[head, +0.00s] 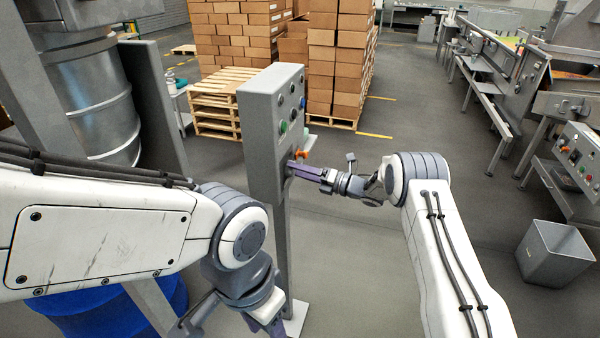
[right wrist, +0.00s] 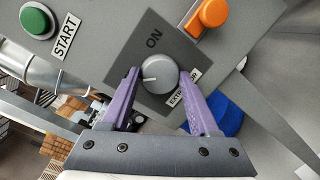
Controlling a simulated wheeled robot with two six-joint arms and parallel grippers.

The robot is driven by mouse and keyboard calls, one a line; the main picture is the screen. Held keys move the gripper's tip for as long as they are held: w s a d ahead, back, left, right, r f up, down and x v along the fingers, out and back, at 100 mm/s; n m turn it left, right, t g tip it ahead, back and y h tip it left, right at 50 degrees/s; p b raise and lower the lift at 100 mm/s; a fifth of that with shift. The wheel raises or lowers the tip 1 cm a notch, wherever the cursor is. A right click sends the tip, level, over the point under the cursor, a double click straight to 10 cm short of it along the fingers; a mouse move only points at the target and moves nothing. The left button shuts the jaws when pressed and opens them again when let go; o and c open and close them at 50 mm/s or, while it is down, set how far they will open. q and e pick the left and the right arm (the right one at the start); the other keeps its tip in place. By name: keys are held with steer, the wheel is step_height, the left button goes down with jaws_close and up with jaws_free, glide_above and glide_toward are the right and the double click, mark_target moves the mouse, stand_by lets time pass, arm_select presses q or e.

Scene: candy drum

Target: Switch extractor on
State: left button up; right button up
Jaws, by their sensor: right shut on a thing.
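The extractor knob (right wrist: 160,73) is a round grey dial on a dark square plate marked ON, with an EXTR label partly covered by a finger. Its white mark points to the left in the right wrist view. My right gripper (right wrist: 158,82) has its purple fingers on both sides of the knob and is shut on it. In the head view, my right gripper (head: 292,167) reaches the grey control box (head: 262,125) from the right and hides the knob. My left gripper (head: 228,318) hangs low at the bottom edge, partly cut off, and its jaws are unclear.
A green START button (right wrist: 36,20) and an orange switch (right wrist: 212,12) sit close to the knob. The box stands on a post. A metal drum (head: 95,95) is at left, a blue drum (head: 80,310) below. Pallets of cartons (head: 335,55) stand behind. A grey bin (head: 553,252) is at right.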

steer(key=m+b, duration=0.3)
steer(key=shift+d+f+b, duration=0.1)
steer(key=shift+f+b, duration=0.1)
steer(key=shift+b, duration=0.15)
steer(key=m+h+b, duration=0.1)
steer(key=m, duration=0.2)
steer(key=shift+w+r+m+g+b, duration=0.1)
steer(key=shift+m+g+b, duration=0.2)
steer(key=shift+g+b, duration=0.1)
steer(key=m+g, duration=0.1)
steer(key=m, duration=0.3)
steer(key=m+g+p, duration=0.1)
steer(key=m, duration=0.3)
steer(key=shift+w+r+m, duration=0.1)
steer(key=shift+w+m, duration=0.05)
steer(key=shift+m, duration=0.25)
steer(key=o, duration=1.4)
steer(key=shift+c, duration=0.2)
